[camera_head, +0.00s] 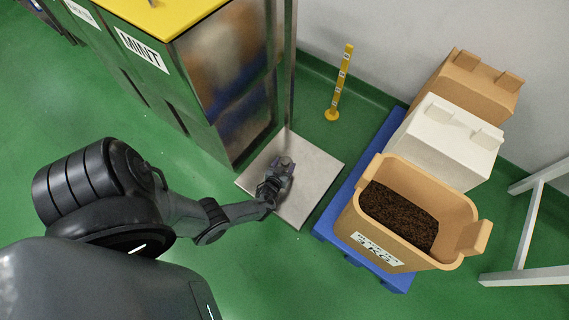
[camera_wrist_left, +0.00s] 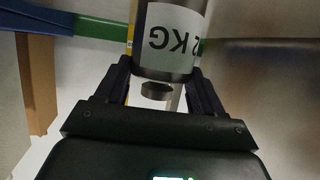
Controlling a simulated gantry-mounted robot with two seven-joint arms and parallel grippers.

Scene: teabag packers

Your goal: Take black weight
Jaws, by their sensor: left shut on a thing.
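My left gripper (camera_head: 280,170) is over the pale square platform (camera_head: 319,164) beside the MINT cabinet. In the left wrist view its two fingers (camera_wrist_left: 160,88) are shut on a weight (camera_wrist_left: 168,62). The weight is a grey metallic cylinder with a white label reading 2KG, upside down in that view, and a short dark knob at one end. It looks grey rather than black there. In the head view the weight is small and mostly hidden by the gripper. I cannot tell whether it touches the platform. My right gripper is not in view.
A blue pallet (camera_head: 325,228) right of the platform bears an open tan bin (camera_head: 455,210) of dark tea, a white bin (camera_head: 447,140) and another tan bin (camera_head: 468,85). The MINT cabinet (camera_head: 160,75) stands left. A yellow post (camera_head: 341,82) is behind. Green floor is clear in front.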

